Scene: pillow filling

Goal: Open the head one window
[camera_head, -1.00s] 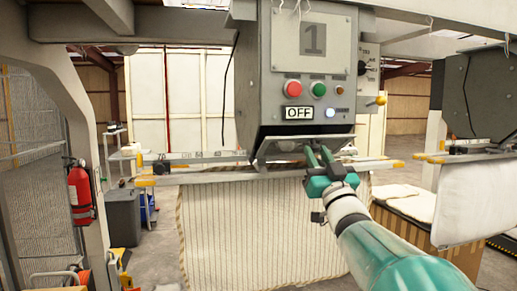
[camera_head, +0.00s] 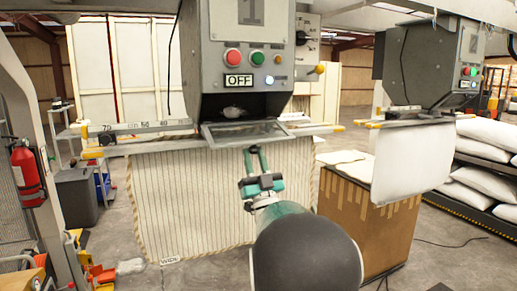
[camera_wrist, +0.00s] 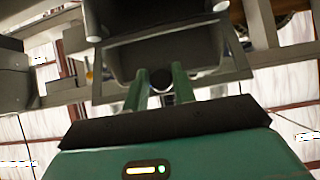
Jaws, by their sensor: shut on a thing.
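Head one (camera_head: 233,65) is the grey machine marked 1, with a red button (camera_head: 233,56), a green button (camera_head: 257,58) and an OFF sign (camera_head: 238,80). Its window (camera_head: 238,133), a framed pane, is swung down and outward below the head. Above it the dark opening (camera_head: 210,107) shows, with a pale part inside. My gripper (camera_head: 257,152) is shut on the window's lower front edge, near its middle. In the wrist view my gripper's green fingers (camera_wrist: 160,85) point up at the head; the exact contact is hard to see there.
A striped pillow cover (camera_head: 205,195) hangs below head one. A cardboard box (camera_head: 365,220) stands to its right, near a second grey head (camera_head: 425,65) with a white cover (camera_head: 412,160). Filled pillows (camera_head: 480,170) are stacked at far right. A fire extinguisher (camera_head: 27,175) is at left.

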